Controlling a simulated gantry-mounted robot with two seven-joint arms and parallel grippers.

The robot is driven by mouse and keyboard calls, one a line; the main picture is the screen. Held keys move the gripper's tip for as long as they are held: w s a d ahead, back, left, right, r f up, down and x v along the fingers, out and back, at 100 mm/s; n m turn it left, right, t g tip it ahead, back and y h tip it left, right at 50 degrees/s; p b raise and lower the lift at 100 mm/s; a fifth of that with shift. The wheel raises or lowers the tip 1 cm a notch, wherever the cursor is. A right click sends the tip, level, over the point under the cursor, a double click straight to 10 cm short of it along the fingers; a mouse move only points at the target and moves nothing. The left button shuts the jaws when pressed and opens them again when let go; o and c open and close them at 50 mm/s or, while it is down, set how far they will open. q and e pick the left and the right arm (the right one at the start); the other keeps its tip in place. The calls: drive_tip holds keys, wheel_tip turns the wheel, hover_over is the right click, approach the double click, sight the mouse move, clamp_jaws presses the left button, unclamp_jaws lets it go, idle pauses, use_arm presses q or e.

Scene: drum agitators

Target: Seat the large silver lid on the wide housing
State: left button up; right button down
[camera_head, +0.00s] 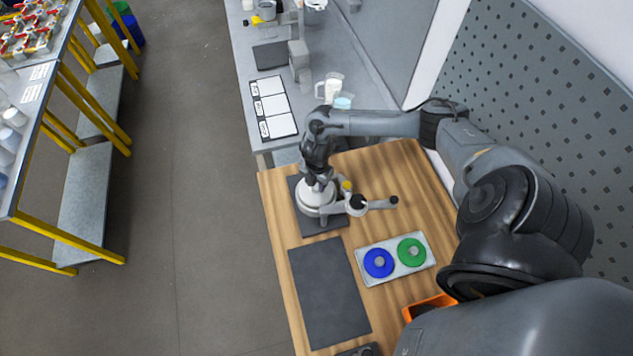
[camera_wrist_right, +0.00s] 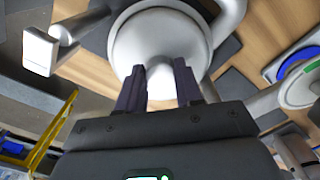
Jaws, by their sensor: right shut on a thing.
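The large silver lid (camera_head: 312,196) is a pale round piece over the dark mat on the wooden table. In the right wrist view the round silver lid (camera_wrist_right: 160,42) fills the upper middle. My right gripper (camera_head: 318,181) is above it, pointing down. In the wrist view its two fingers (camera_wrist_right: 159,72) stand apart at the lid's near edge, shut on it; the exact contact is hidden. The wide housing lies beneath and is mostly hidden, so I cannot tell whether the lid touches it. Grey pipe-like arms (camera_head: 376,204) stick out beside it. My left gripper is not in view.
A bare dark mat (camera_head: 327,295) lies in front, and an orange bin (camera_head: 408,313) is at the right. A perforated wall (camera_head: 545,90) bounds the right side.

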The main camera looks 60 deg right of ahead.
drive_tip(key=c, duration=0.7)
unclamp_jaws()
drive_tip(key=shift+o, duration=0.2)
wheel_tip(320, 180, up, 11)
drive_tip(key=shift+f, duration=0.1)
